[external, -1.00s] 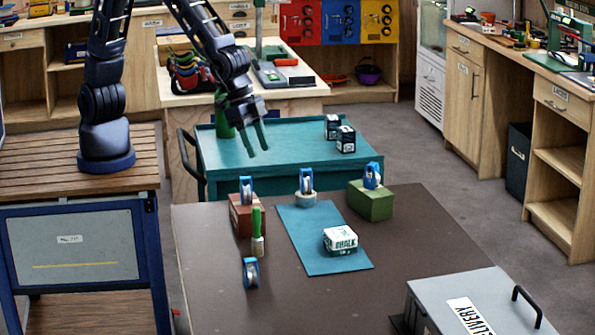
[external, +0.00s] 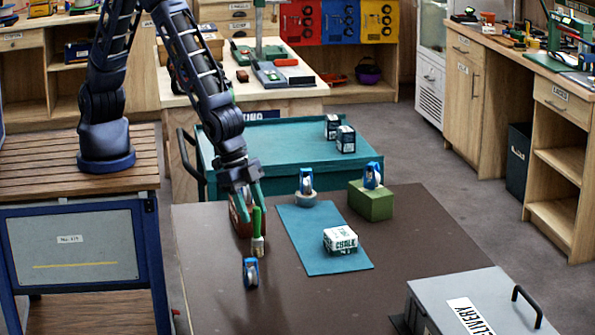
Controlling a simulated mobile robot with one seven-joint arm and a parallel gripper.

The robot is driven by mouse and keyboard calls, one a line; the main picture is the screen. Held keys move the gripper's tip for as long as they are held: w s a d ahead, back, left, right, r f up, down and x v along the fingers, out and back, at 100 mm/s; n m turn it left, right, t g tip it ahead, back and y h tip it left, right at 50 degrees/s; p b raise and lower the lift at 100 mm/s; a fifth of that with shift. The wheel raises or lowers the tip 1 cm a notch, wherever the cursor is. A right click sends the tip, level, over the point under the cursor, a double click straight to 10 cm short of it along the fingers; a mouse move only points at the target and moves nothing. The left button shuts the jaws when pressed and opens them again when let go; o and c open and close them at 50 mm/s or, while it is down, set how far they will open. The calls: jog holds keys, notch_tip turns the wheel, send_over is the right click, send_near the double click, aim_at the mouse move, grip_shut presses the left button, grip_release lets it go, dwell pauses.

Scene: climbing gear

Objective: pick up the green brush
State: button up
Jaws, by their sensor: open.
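The green brush (external: 257,222) is on the dark brown table, with its green handle at the back and its pale bristles towards the front. It is beside the red-brown block (external: 236,224), and I cannot tell if they touch. My gripper (external: 252,207) is open and points down at the handle end of the brush. Its fingers overlap the block and the upper handle in the picture. I cannot tell whether the handle is between the fingers. The gripper hides the top of the block and the blue item on it.
A blue roll-like item (external: 251,273) stands just in front of the brush. A teal mat (external: 300,245) with a white chalk box (external: 340,240) lies to the right. A green block (external: 371,201) stands behind, and a grey case (external: 470,300) is at front right.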

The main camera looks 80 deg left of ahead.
aim_at(260, 229)
jog(key=shift+x, duration=2.65)
jog(key=shift+w, duration=0.1)
grip_shut()
jog(key=shift+r, duration=0.15)
